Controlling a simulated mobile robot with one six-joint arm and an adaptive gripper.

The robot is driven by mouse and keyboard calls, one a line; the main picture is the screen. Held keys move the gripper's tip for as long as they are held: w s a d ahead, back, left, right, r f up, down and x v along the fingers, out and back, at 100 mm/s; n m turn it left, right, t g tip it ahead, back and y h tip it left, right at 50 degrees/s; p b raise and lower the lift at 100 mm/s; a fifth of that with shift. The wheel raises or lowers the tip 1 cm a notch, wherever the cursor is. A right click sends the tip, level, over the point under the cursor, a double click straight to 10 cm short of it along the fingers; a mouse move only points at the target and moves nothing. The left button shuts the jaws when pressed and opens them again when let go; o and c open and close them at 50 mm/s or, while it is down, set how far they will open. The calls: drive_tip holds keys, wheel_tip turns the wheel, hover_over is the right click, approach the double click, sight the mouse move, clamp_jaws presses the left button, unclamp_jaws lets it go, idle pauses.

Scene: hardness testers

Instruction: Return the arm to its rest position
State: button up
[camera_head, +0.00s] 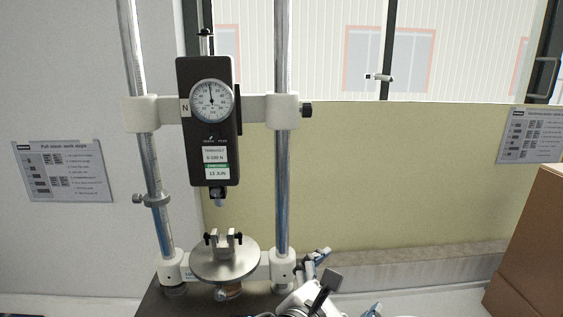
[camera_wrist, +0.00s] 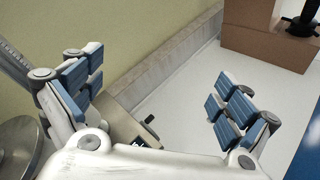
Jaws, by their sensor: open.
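My gripper (camera_wrist: 155,95) is open in the wrist view, with its blue-padded fingers wide apart and nothing between them. In the head view, part of my arm and gripper (camera_head: 320,275) shows low, just right of the tester's base. The force tester stands upright at centre left, with a black gauge body (camera_head: 208,150) and a round dial (camera_head: 211,101) between two metal columns. Below it is a round metal plate (camera_head: 225,262) carrying a small clamp (camera_head: 223,242). The plate's edge also shows at the left of the wrist view (camera_wrist: 18,145), beside my left finger.
A brown cardboard box (camera_head: 535,245) stands at the right; it is also at the top right of the wrist view (camera_wrist: 262,45). A yellow panel (camera_head: 400,175) and window rise behind. Printed sheets (camera_head: 64,171) hang on the walls.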

drive_tip(key=s+d+f+m+g+y+b, duration=0.1)
drive_tip(key=s+d+f+m+g, duration=0.35)
drive_tip(key=s+m, duration=0.25)
drive_tip(key=s+d+f+m+g+y+b, duration=0.1)
drive_tip(key=s+d+f+m+g+b, duration=0.2)
drive_tip(key=s+d+m, duration=0.35)
drive_tip(key=s+a+f+m+y, duration=0.2)
drive_tip(key=s+a+m+y, duration=0.3)
drive_tip(key=a+m+y, duration=0.2)
drive_tip(key=shift+s+a+m+b, duration=0.4)
drive_tip(key=shift+a+m+b, duration=0.1)
drive_tip(key=shift+m, duration=0.75)
drive_tip(key=shift+c, duration=0.5)
